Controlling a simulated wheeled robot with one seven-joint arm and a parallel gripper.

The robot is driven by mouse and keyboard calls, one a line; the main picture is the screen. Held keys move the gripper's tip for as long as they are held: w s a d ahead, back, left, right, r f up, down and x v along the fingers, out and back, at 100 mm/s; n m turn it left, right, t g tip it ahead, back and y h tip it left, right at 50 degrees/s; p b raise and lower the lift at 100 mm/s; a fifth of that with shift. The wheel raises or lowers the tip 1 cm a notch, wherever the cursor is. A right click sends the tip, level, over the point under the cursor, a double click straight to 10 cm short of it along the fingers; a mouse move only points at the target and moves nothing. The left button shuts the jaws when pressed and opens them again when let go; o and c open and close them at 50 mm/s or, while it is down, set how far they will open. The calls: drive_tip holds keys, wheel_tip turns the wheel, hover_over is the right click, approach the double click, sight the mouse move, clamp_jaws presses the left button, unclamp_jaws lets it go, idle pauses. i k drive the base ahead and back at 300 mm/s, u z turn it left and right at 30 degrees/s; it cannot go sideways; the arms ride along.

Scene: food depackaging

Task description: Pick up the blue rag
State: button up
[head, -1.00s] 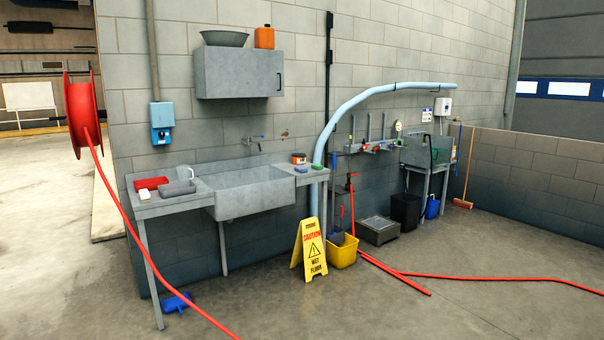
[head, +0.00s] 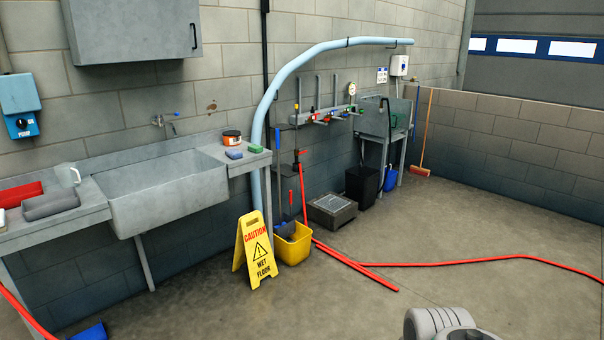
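I cannot make out a clear blue rag. A small blue block (head: 234,154) lies on the counter right of the sink, beside a green block (head: 254,148); it looks more like a sponge. Another blue thing (head: 88,332) lies on the floor at the bottom left, cut off by the picture edge; its shape is not clear. My gripper is not in view; only a grey part of my arm shows at the bottom right.
The sink counter (head: 185,178) runs along the wall on the left. A yellow wet-floor sign (head: 257,252) and a yellow bucket (head: 293,244) stand before its right end. A red hose (head: 460,262) crosses the floor. The floor at right is mostly clear.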

sight(234, 154)
drive_tip(key=u, duration=0.2)
drive_tip(key=i, duration=3.25)
drive_tip(key=u, duration=1.05)
drive_tip(key=i, duration=1.55)
drive_tip(key=u, duration=0.35)
